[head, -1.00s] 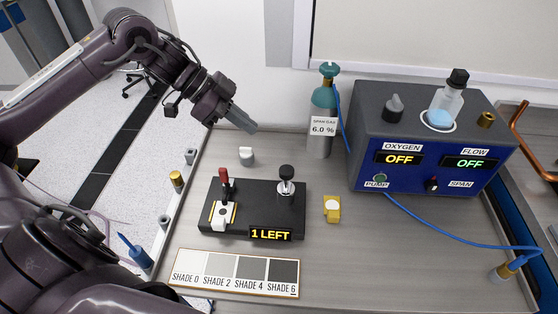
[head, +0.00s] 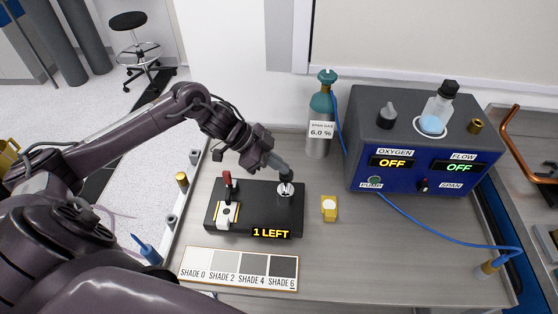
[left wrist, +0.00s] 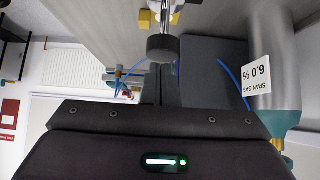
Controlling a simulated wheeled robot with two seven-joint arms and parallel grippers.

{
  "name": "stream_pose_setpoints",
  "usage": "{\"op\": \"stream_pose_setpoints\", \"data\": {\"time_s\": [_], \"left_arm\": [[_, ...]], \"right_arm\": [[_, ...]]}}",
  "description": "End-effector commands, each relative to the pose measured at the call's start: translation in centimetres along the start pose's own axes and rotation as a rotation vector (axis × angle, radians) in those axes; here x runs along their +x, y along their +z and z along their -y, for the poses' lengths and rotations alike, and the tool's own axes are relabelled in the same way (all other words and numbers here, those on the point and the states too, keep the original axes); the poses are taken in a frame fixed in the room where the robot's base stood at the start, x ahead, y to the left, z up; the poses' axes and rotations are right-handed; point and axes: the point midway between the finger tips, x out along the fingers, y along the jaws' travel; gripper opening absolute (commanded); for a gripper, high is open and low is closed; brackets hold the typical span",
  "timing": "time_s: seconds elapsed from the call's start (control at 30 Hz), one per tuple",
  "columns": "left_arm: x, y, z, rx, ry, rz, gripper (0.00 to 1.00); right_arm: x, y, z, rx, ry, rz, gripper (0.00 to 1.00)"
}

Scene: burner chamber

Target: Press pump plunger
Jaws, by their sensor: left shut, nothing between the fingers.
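The black pump block (head: 256,220) sits on the bench with a "1 LEFT" display. The pump plunger (head: 285,189) stands at its right end as a metal post, its black knob mostly hidden in the head view. My left gripper (head: 286,174) is shut and empty, with its tips at the top of the plunger. In the left wrist view, the black knob (left wrist: 162,47) is at the ends of the shut fingers (left wrist: 160,80). I cannot tell whether they touch, or how far down the plunger is. My right gripper is not in view.
A red-handled lever (head: 227,185) is on the block's left end. A shade card (head: 238,283) lies in front, and a yellow piece (head: 329,208) lies to the right. The gas cylinder (head: 320,130) and blue analyser box (head: 420,150), reading OFF, stand behind. The bench's front right is mostly clear.

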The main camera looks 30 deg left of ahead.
Motion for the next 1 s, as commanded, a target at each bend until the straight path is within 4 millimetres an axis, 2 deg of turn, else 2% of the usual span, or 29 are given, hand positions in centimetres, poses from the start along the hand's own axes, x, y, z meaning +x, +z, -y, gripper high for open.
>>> {"op": "stream_pose_setpoints", "data": {"time_s": [0.43,0.73,1.0], "left_arm": [[0.4,0.5,0.0,-0.001,-0.001,0.0,0.0],[3.8,3.8,-0.1,-0.003,0.002,0.0,0.0],[4.1,4.2,-0.1,-0.004,0.003,0.004,0.0]], "right_arm": [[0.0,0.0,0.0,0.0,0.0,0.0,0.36],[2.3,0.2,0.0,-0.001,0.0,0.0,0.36],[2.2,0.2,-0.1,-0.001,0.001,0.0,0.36]]}}
